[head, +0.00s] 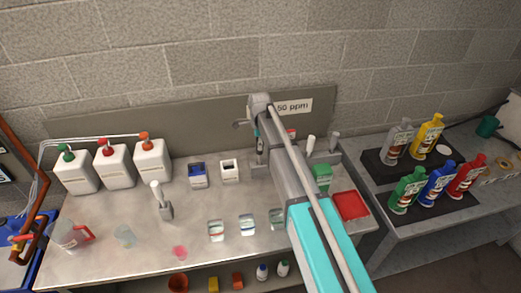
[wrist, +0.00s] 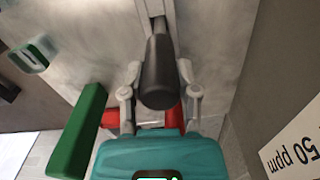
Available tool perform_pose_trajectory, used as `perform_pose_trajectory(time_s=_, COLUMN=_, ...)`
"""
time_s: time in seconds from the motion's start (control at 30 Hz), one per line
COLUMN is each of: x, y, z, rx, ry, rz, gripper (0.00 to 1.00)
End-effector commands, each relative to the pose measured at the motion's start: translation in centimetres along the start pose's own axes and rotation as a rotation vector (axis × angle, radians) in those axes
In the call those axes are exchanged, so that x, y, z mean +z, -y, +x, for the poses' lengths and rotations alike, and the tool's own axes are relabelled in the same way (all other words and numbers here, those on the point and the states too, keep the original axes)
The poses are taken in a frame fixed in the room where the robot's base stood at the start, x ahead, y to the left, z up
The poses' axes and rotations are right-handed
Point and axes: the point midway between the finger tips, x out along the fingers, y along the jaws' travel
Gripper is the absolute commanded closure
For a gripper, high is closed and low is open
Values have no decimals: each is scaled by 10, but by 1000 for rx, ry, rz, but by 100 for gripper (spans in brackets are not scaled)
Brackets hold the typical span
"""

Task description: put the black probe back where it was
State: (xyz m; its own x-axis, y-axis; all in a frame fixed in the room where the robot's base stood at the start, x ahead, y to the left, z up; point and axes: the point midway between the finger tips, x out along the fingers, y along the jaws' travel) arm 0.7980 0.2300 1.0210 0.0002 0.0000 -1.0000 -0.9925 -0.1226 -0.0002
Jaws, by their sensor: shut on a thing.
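The black probe (wrist: 160,72) shows in the wrist view as a thick dark cylinder with a rounded end. My gripper (wrist: 160,90) has its two grey fingers on either side of it and is shut on it. The probe's far end meets a grey metal piece (wrist: 157,8) at the top of the wrist view; I cannot tell whether they touch. In the head view my gripper (head: 259,145) is low at the back of the bench, below the "50 ppm" sign. I cannot make out the probe clearly there.
Upright stirrers or probes (head: 310,145) stand right of my arm, near a green box (head: 322,177) and a red tray (head: 351,205). Blue (head: 198,175) and white (head: 230,171) boxes stand left. Beakers (head: 248,225) line the front. The wall sign (wrist: 292,143) is close by.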

Motion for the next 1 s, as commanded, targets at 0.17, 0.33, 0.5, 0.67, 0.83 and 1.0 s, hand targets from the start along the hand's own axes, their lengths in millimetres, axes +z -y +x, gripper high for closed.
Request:
perform_pose_trajectory(time_s=0.17, x=0, y=0, z=15, rx=0, ry=0, rz=0, gripper=100)
perform_pose_trajectory(time_s=0.33, x=1, y=0, z=17, rx=0, ry=0, rz=-1, gripper=100)
perform_pose_trajectory(time_s=0.5, x=1, y=0, z=16, rx=0, ry=0, rz=-1, gripper=100)
perform_pose_trajectory(time_s=0.67, x=1, y=0, z=18, rx=0, ry=0, rz=-1, gripper=100)
perform_pose_trajectory(time_s=0.83, x=1, y=0, z=19, rx=0, ry=0, rz=-2, gripper=46)
perform_pose_trajectory(time_s=1.0, x=2, y=0, z=19, rx=0, ry=0, rz=-2, gripper=25)
